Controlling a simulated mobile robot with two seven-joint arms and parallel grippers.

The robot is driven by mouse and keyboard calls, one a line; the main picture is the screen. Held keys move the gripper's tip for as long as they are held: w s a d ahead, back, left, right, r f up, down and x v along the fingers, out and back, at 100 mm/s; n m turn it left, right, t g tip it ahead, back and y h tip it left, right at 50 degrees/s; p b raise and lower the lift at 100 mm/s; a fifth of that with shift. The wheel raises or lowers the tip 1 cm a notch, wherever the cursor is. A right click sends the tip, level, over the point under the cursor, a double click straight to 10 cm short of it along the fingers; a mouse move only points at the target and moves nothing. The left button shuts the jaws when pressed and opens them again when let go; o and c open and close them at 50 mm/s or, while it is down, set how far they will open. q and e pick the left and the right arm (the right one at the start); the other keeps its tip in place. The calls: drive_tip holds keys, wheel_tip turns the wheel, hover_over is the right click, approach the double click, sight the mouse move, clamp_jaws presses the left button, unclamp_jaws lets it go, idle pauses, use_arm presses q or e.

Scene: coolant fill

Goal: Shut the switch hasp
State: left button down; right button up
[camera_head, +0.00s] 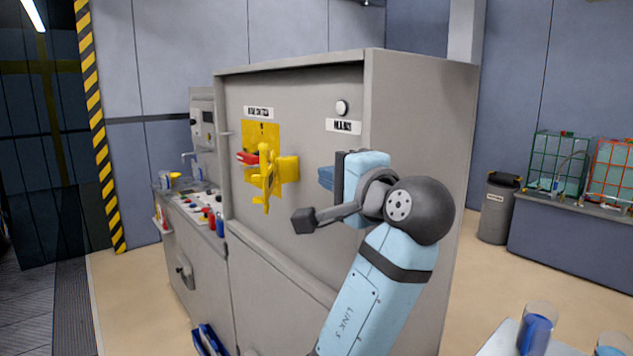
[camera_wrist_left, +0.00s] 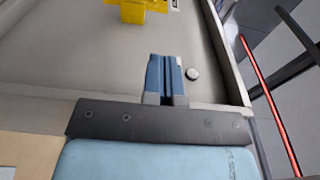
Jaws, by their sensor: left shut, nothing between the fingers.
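The yellow switch hasp (camera_head: 269,180) stands out from the front of the grey cabinet, in front of a yellow back plate (camera_head: 262,134). A yellow block (camera_head: 289,168) sits just right of it, and a red handle (camera_head: 247,158) sticks out to its left. I cannot tell how far the hasp stands open. My left gripper (camera_head: 326,178) is to the right of the hasp, apart from it, with its blue fingers shut and empty. In the left wrist view the shut fingers (camera_wrist_left: 165,62) point at the cabinet face, and part of the yellow assembly (camera_wrist_left: 137,10) shows at the top edge. My right gripper is out of view.
The grey cabinet (camera_head: 420,140) carries a round white button (camera_head: 342,107) above my gripper, also in the wrist view (camera_wrist_left: 192,74). A bench with small bottles (camera_head: 203,210) adjoins its left side. A bin (camera_head: 497,210) stands behind right. Blue cups (camera_head: 536,330) stand at front right.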

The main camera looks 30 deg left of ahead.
use_arm(q)
drive_tip(key=s+a+p+x, duration=0.1)
drive_tip(key=s+x, duration=0.1)
drive_tip(key=x, duration=1.1)
drive_tip(key=shift+s+a+p, duration=0.2)
drive_tip(key=shift+s+p, duration=0.05)
drive_tip(key=shift+p, duration=0.15)
drive_tip(key=shift+f, duration=0.1)
